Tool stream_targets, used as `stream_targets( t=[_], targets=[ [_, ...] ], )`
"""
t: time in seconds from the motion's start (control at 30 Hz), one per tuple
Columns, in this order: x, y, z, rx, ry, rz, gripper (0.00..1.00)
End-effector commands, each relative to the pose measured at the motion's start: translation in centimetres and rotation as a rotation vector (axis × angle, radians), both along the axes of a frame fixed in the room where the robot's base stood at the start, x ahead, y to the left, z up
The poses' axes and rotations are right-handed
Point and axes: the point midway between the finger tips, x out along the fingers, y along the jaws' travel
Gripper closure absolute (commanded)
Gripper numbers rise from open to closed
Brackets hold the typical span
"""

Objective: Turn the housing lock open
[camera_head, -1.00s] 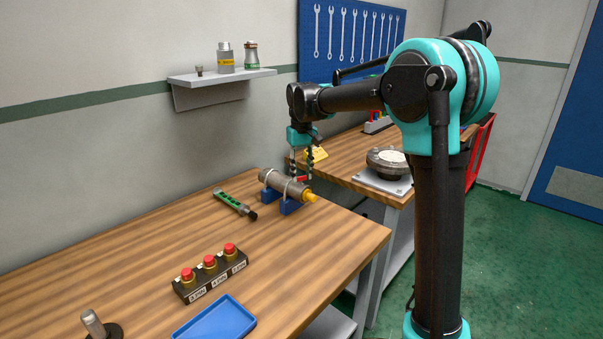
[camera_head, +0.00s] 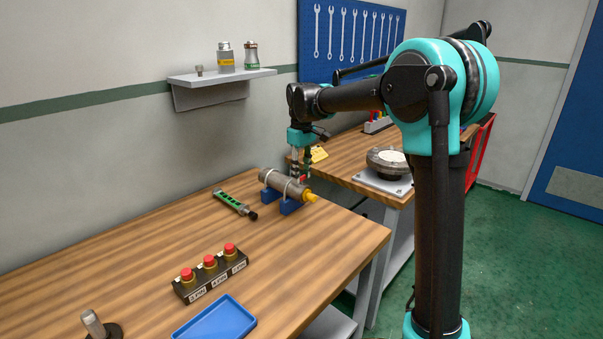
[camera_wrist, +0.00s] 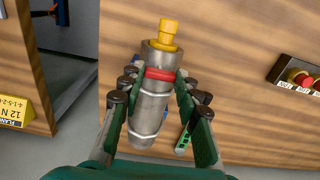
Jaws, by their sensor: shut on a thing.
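The housing is a grey metal cylinder (camera_head: 275,182) with a yellow knob (camera_head: 312,197) at its near right end. It lies level in blue vise supports (camera_head: 290,207) on the wooden bench. A red band (camera_wrist: 160,74), which looks like the lock, circles the cylinder just behind the knob end. My gripper (camera_head: 302,176) points down over that end, its fingers shut on the red band from both sides. In the wrist view my gripper (camera_wrist: 158,78) has one finger on each side of the band. The fingertips partly hide the sides of the band.
A green-and-black tool (camera_head: 234,204) lies left of the vise. A box with red buttons (camera_head: 210,270) and a blue tray (camera_head: 214,325) are nearer the front. A second bench behind holds a round device (camera_head: 388,160) and a yellow sign (camera_head: 318,154). Bench around the vise's front is clear.

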Motion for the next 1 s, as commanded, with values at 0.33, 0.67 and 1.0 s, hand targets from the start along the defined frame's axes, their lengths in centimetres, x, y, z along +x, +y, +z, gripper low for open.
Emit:
stream_targets(
  t=[0.33, 0.67, 1.0],
  targets=[
    [0.0, 0.0, 0.0, 0.000, -0.001, 0.000, 0.59],
    [0.0, 0.0, 0.0, 0.000, 0.000, -0.001, 0.47],
    [0.0, 0.0, 3.4, 0.000, 0.000, -0.001, 0.47]
  ],
)
